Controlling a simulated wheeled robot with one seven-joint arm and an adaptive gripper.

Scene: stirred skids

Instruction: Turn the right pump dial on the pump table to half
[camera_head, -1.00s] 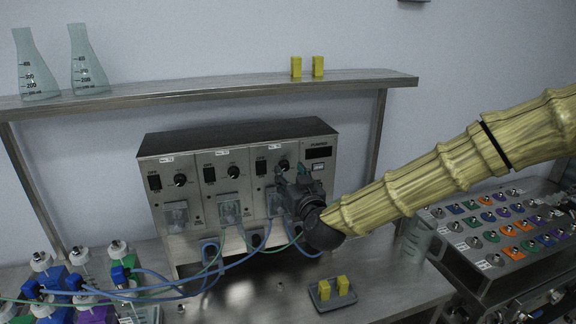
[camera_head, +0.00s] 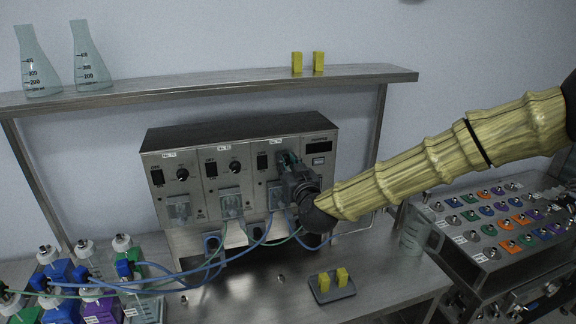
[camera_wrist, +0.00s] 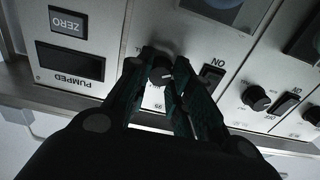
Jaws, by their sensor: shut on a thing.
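The pump box (camera_head: 243,137) stands on the steel pump table (camera_head: 240,308) with three pump sections side by side. The right pump dial is hidden behind my gripper (camera_head: 287,158) in the head view. In the wrist view, where the panel appears upside down, this black dial (camera_wrist: 160,75) sits between the fingertips of my gripper (camera_wrist: 160,73). The fingers are shut on it from both sides. A light mark shows on its face, but its exact setting is hard to read. The middle dial (camera_head: 235,167) and left dial (camera_head: 182,174) are free.
Blue and green tubes (camera_head: 215,268) run from capped bottles (camera_head: 60,280) at the left to the pumps. A small tray (camera_head: 334,294) with yellow blocks lies in front. A beaker (camera_head: 413,238) stands at the right. A shelf (camera_head: 200,88) with flasks spans above.

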